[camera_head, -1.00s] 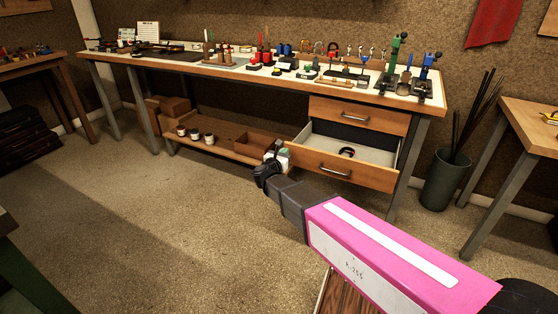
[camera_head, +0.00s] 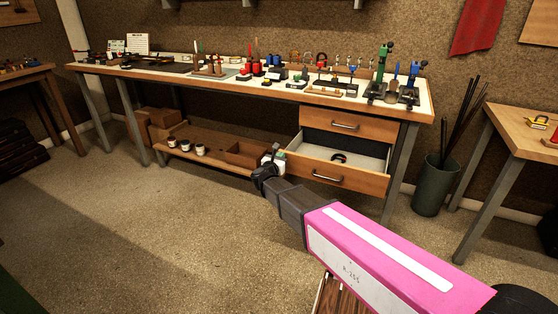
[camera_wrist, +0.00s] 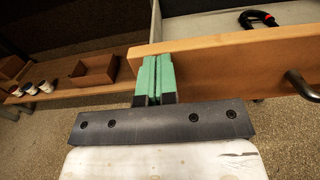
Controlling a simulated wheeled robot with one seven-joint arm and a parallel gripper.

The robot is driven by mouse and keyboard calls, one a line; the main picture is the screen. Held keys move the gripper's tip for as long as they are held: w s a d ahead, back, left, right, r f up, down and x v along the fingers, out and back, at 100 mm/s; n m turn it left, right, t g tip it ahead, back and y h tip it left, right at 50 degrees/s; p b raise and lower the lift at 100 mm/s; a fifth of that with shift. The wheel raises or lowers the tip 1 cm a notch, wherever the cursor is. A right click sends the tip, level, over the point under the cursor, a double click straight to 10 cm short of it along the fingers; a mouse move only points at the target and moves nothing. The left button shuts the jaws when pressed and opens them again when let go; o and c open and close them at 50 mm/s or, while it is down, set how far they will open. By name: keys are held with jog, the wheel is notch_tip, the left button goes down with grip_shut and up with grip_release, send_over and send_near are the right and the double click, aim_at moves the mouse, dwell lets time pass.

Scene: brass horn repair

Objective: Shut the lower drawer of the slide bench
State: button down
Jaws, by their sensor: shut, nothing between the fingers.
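The lower drawer (camera_head: 340,176) of the slide bench stands pulled out, with its pale inside showing. It has a wooden front and a metal bar handle (camera_head: 327,177). A dark clamp-like item (camera_head: 340,157) lies inside. My gripper (camera_head: 277,154) is shut and empty at the left end of the drawer front. In the wrist view, the green fingertips (camera_wrist: 155,60) are together and overlap the wooden front (camera_wrist: 215,46), left of the handle (camera_wrist: 302,86). I cannot tell whether they touch it.
The upper drawer (camera_head: 350,123) is shut. The low shelf (camera_head: 215,160) left of the drawers holds jars (camera_head: 186,147) and an open wooden box (camera_head: 246,154). A green bin (camera_head: 434,186) with rods stands right of the bench. The floor in front is clear.

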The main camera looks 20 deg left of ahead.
jog(key=w, duration=0.7)
jog(key=w+d, duration=0.1)
jog(key=w, duration=1.4)
jog(key=shift+w+d, duration=0.2)
jog(key=shift+d, duration=0.15)
jog(key=shift+s, duration=0.15)
